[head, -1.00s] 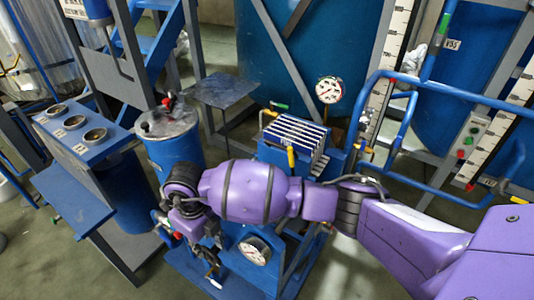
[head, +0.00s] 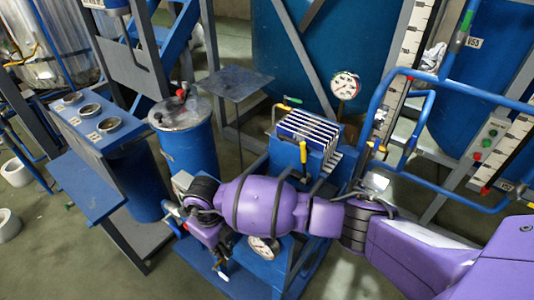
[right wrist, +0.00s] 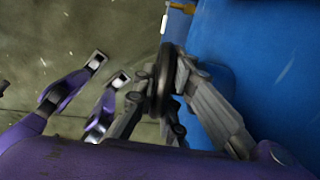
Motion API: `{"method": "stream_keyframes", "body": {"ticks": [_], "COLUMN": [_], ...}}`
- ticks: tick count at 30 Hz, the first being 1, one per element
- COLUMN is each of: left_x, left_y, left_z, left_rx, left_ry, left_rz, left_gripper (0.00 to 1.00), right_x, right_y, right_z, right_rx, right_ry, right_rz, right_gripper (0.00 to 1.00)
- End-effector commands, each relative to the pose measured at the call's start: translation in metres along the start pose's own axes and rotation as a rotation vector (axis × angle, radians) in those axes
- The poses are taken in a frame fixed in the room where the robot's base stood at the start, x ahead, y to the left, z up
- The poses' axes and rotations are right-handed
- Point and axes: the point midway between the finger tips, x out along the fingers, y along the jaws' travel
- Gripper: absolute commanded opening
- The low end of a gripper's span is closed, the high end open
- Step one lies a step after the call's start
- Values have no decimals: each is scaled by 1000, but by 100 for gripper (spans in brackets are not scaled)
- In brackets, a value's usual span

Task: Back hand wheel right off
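A dark round hand wheel (right wrist: 163,82) shows nearly edge-on in the right wrist view, beside a blue surface. The grey fingers of my right gripper (right wrist: 160,95) lie on both sides of it and appear closed on its rim. In the head view my right gripper (head: 205,240) points down and left at the front left of the blue machine (head: 292,160). My purple arm hides part of the machine, and the wheel cannot be made out there. Purple prongs (right wrist: 85,85) with metal tips show left of the wheel; I cannot tell what they belong to. My left gripper cannot be identified.
A blue drum (head: 190,150) with a red-handled lid stands behind and left of the gripper. A blue stand (head: 100,150) with several round ports is further left. Blue pipes (head: 430,85) and a gauge (head: 345,85) are at the right. Grey floor is open at front left.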

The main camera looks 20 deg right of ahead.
Motion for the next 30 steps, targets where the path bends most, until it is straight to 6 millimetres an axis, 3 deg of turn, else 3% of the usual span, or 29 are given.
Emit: {"method": "stream_keyframes", "body": {"ticks": [8, 18, 28, 29, 30], "left_x": [0, 5, 5, 6, 6], "left_y": [0, 0, 0, 0, 0], "left_z": [2, 20, 14, 14, 13], "left_rx": [0, 5, 5, 5, 5], "left_ry": [-2, -29, -19, -18, -17], "left_rz": [0, 0, 0, 0, 1], "left_gripper": [30, 30, 30, 30, 30], "right_x": [-2, 0, -2, -2, -2], "right_y": [0, 0, 0, 0, 0], "right_z": [4, 4, 4, 4, 4], "right_rx": [-2, 0, 0, 0, 0], "right_ry": [17, 230, 245, 245, 245], "right_rz": [-3, -2, -1, -1, -1], "right_gripper": [0, 0, 0, 12, 17]}}
